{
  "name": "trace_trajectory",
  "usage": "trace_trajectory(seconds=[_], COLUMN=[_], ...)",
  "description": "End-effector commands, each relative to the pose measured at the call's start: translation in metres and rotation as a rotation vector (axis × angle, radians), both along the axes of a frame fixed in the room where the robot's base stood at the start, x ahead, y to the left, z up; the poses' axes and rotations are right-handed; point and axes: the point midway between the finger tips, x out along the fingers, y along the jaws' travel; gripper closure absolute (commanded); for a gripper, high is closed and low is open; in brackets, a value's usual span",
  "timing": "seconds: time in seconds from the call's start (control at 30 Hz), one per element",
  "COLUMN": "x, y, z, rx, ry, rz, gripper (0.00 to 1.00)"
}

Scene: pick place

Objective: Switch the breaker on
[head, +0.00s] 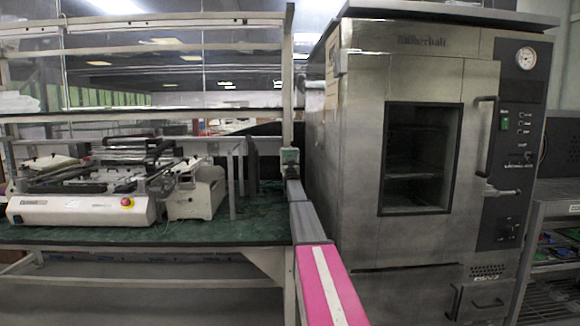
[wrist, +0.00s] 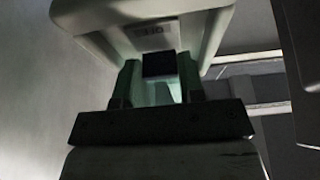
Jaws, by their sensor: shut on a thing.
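The breaker is a pale box (wrist: 196,32) at the top of the wrist view, with a recess and a small label that seems to read OFF upside down. A dark switch (wrist: 159,64) sits in the recess. My gripper (wrist: 160,72) has its fingers on either side of the switch and is shut on it. In the head view the breaker is a small pale box (head: 289,154) on the shelf post, at the far end of my arm. My gripper is too small and too covered to make out clearly there.
A large steel oven (head: 350,180) stands close to the right of my arm. A green-topped bench (head: 150,235) with a white printer-like machine (head: 80,209) is at left. A metal rack (head: 555,205) stands at far right.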

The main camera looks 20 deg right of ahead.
Motion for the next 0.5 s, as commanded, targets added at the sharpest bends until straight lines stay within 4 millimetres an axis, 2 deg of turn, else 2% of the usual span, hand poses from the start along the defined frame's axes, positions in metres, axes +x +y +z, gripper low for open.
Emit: trace_trajectory(seconds=[0.23, 0.5], x=[-0.0013, -0.0007], y=[0.0004, 0.0002], z=[0.0054, 0.0072], rx=[0.038, 0.059], ry=[0.134, 0.202], rz=[0.000, 0.000], gripper=[0.88, 0.88])
